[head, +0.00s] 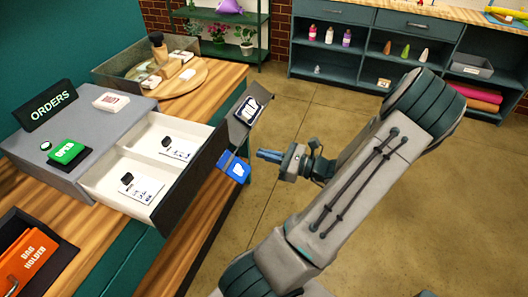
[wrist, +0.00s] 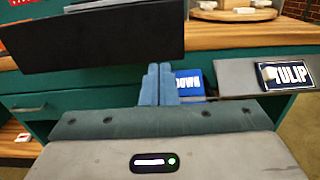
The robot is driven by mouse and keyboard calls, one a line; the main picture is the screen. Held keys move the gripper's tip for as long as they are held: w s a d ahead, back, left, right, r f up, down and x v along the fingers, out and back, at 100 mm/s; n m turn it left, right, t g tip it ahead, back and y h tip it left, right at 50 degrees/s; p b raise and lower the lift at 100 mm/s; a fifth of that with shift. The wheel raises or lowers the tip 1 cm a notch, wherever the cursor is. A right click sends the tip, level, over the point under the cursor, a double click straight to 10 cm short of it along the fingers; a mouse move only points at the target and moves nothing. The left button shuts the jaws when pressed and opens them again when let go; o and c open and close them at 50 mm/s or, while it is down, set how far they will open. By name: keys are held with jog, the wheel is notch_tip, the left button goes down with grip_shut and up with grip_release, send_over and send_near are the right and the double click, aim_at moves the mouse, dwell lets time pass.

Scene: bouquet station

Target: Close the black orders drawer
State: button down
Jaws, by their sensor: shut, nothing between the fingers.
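The black orders drawer (head: 188,178) stands pulled out of the grey orders box (head: 50,165) on the wooden counter. Its white inside shows two compartments with cards and small black items. Its black front also shows in the wrist view (wrist: 120,38), at the upper left. My gripper (head: 262,155) is shut and empty, in the air to the right of the drawer front and apart from it. In the wrist view my gripper's blue fingers (wrist: 158,85) are together, just below the drawer front's lower right part.
A blue sign (head: 237,170) and a tulip sign (head: 249,110) are at the counter's right edge, close to my gripper. A black ORDERS sign (head: 46,105) and a green OPEN sign (head: 66,151) are on the box. Bare floor (head: 310,110) lies to the right.

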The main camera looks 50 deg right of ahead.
aim_at(223, 142)
jog(key=p+x, duration=0.2)
jog(key=x, duration=0.9)
jog(key=shift+w, duration=0.1)
